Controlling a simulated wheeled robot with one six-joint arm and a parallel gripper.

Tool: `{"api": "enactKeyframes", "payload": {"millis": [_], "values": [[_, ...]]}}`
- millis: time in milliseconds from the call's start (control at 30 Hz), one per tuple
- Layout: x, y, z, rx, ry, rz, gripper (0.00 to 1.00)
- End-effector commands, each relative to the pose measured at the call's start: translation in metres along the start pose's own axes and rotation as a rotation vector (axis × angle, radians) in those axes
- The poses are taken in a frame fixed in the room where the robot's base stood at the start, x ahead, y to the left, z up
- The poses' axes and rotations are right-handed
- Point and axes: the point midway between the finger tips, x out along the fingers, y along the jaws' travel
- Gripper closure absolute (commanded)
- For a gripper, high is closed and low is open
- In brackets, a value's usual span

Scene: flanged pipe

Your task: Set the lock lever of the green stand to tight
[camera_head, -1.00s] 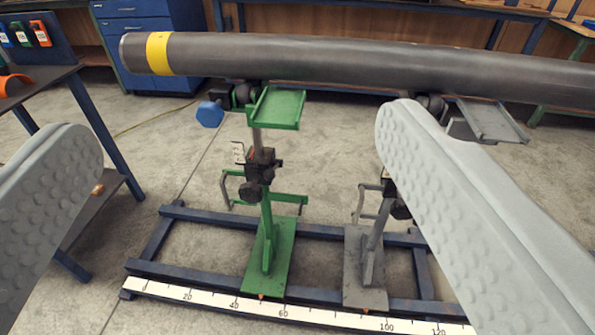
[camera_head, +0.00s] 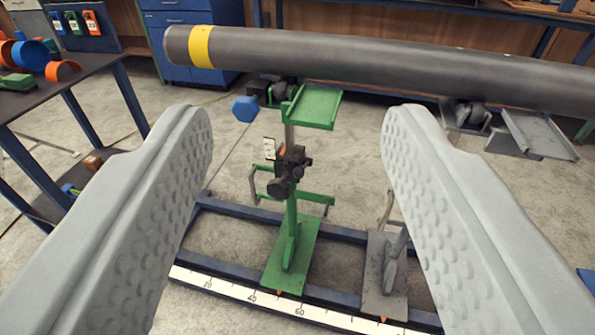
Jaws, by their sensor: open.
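The green stand (camera_head: 291,250) stands on a dark blue rail frame, upright, with a green plate on top under the pipe. A black clamp block (camera_head: 291,165) sits on its post, with a dark round knob and a small white tag beside it. I cannot tell the lock lever apart from this dark clamp, nor its setting. A blue knob (camera_head: 245,109) sticks out left of the stand's head. My gripper (camera_head: 298,125) is open and empty, its two grey dimpled fingers on either side of the stand in the picture, apart from it.
The dark grey pipe (camera_head: 400,74) with a yellow band lies across the stands. A grey stand (camera_head: 383,275) is to the right, partly hidden by my right finger. A white scale (camera_head: 300,308) runs along the frame's front. A workbench (camera_head: 100,110) with coloured parts is at left.

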Motion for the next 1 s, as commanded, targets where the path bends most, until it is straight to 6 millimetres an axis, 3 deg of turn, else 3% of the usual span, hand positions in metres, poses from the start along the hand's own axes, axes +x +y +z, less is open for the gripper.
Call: {"api": "enactKeyframes", "payload": {"millis": [33,233,567,1000], "values": [[0.006,-0.001,0.002,0.003,-0.005,-0.003,0.59],[0.042,-0.006,0.013,0.03,-0.014,-0.017,0.99],[0.111,-0.014,0.041,0.084,-0.029,-0.025,1.0],[0.196,-0.023,0.096,0.143,-0.055,0.003,1.0]]}}
